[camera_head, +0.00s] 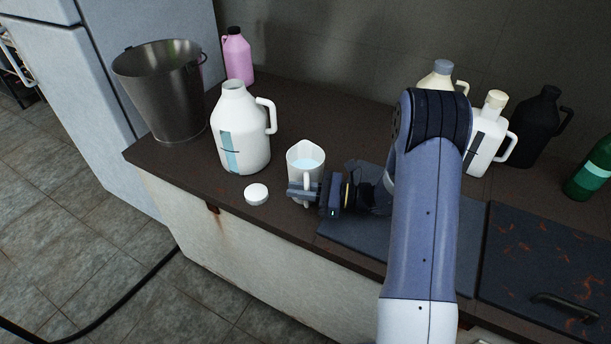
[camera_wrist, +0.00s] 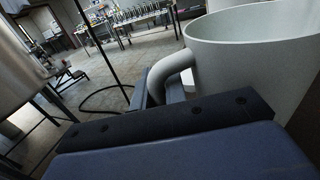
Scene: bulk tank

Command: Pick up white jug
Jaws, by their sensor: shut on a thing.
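A small open white jug (camera_head: 306,155) with pale blue inside stands upright near the counter's front edge. My gripper (camera_head: 304,190) reaches it from the right and is shut on its handle. In the wrist view, the jug's wide wall and rim (camera_wrist: 255,55) fill the right side. Its curved handle (camera_wrist: 172,70) runs down between my fingers (camera_wrist: 160,92). I cannot tell whether its base touches the counter. A larger white jug (camera_head: 243,135) with a blue-marked side and no cap stands behind it to the left, apart from my gripper.
A round white cap (camera_head: 256,194) lies left of my gripper. A metal bucket (camera_head: 165,95) and a pink bottle (camera_head: 237,56) stand at the back left. White jugs (camera_head: 490,135), a black jug (camera_head: 541,125) and a green bottle (camera_head: 592,172) stand right. A dark panel (camera_head: 350,228) lies under my arm.

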